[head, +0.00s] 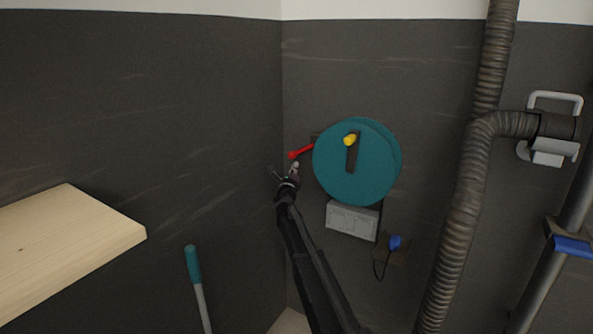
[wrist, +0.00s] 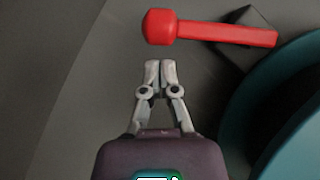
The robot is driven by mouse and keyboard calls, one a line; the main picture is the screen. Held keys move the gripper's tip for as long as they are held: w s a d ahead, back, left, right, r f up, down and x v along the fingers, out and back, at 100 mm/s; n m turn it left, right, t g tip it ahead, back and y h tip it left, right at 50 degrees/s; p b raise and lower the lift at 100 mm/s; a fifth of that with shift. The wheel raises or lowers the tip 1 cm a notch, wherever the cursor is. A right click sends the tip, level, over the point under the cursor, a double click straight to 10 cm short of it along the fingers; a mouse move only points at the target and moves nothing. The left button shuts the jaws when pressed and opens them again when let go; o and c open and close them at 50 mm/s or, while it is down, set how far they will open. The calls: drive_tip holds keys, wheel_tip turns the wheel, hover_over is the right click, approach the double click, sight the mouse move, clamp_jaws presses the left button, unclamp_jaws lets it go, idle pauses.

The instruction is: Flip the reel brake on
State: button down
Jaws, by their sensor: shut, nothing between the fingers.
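The reel is a teal disc (head: 335,178) on the dark back wall, with a yellow knob (head: 349,140) on a dark crank arm. The brake lever is red with a round end (head: 293,155) and sticks out to the left of the reel, its end slightly lower than its pivot. In the wrist view the red lever (wrist: 210,28) lies nearly level across the top, fixed to a dark block (wrist: 249,22). My gripper (wrist: 160,66) is shut and empty, with its fingertips just below the lever's round end and apart from it in the picture. In the head view my gripper (head: 283,171) is just below the lever end.
A grey box (head: 352,219) sits under the reel, with a blue plug (head: 395,242) and cord at its lower right. A ribbed hose (head: 455,220) runs down the right. A wooden board (head: 70,235) and a teal-handled rod (head: 193,265) are at left.

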drive_tip(key=shift+w+a+r, duration=0.2)
drive_tip(key=shift+w+r, duration=0.05)
drive_tip(key=shift+r, duration=0.1)
drive_tip(key=shift+w+a+r+p, duration=0.4)
drive_tip(key=shift+w+r+p, duration=0.15)
drive_tip(key=shift+p, duration=0.2)
drive_tip(key=shift+f, duration=0.1)
